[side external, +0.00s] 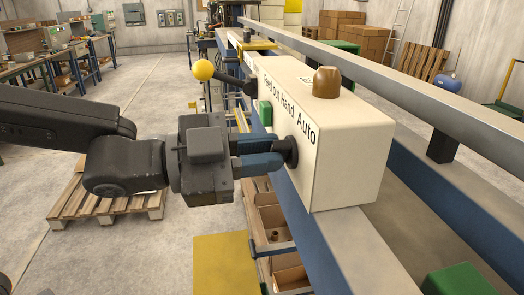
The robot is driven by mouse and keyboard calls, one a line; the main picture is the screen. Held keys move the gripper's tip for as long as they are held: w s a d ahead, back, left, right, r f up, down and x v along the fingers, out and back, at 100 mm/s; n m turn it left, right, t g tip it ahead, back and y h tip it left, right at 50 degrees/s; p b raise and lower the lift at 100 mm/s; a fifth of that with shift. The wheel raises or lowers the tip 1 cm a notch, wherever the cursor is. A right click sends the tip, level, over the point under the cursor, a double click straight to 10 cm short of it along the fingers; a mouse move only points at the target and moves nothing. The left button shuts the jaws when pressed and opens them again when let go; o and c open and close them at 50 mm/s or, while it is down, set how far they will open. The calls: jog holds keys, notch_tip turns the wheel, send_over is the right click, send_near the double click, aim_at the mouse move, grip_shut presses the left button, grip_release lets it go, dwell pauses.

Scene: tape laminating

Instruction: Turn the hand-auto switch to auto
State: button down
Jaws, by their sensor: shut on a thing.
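The cream control box (345,150) stands on the blue and grey machine frame, with the words "Feed out", "Hand" and "Auto" printed along its left face. The black hand-auto switch (291,152) sticks out of that face, below the "Hand" and "Auto" words. My gripper (280,155) reaches in from the left, level, with its blue fingers shut on the switch knob. The fingers hide part of the knob, so I cannot tell which word it points to.
A brown dome button (327,82) sits on top of the box. A green button (265,113) and a yellow-ball lever (203,70) are farther along the same side. A grey rail (400,88) runs behind the box.

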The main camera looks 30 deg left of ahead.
dwell(0.4)
jog(key=c, duration=1.1)
grip_release()
jog(key=shift+c, duration=0.2)
jog(key=v, duration=1.4)
jog(key=shift+w, duration=0.1)
